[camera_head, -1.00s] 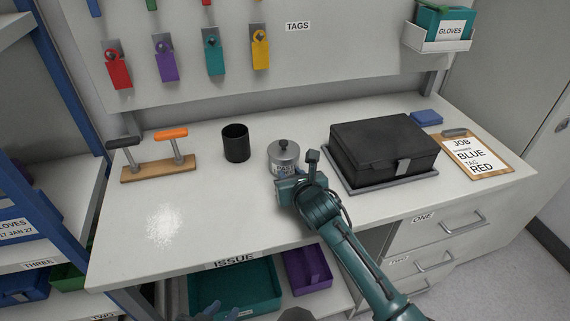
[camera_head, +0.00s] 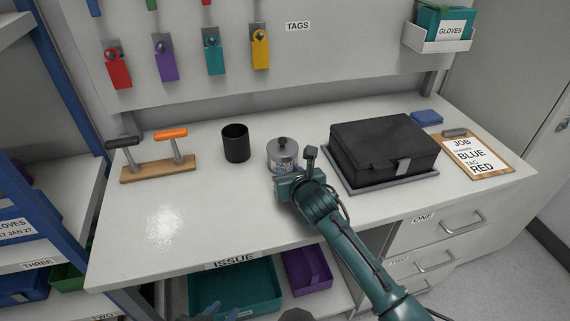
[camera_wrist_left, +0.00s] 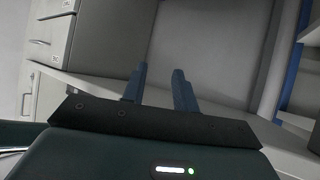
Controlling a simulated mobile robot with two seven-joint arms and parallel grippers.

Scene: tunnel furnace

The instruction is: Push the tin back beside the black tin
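A gap of bench lies between the two tins. My right gripper (camera_head: 290,182) is at the near side of the grey tin and hides its lower front. It appears to be against the tin; its fingers are not clear enough to tell open or shut. My left gripper (camera_head: 208,312) is low at the bottom edge of the head view. In the left wrist view its two blue fingers (camera_wrist_left: 158,88) are apart and empty.
A black case (camera_head: 384,150) sits on a grey tray right of the grey tin. A wooden rack (camera_head: 157,170) with two handled tools stands at the left. A clipboard (camera_head: 478,158) lies at the right. The bench is clear behind the grey tin.

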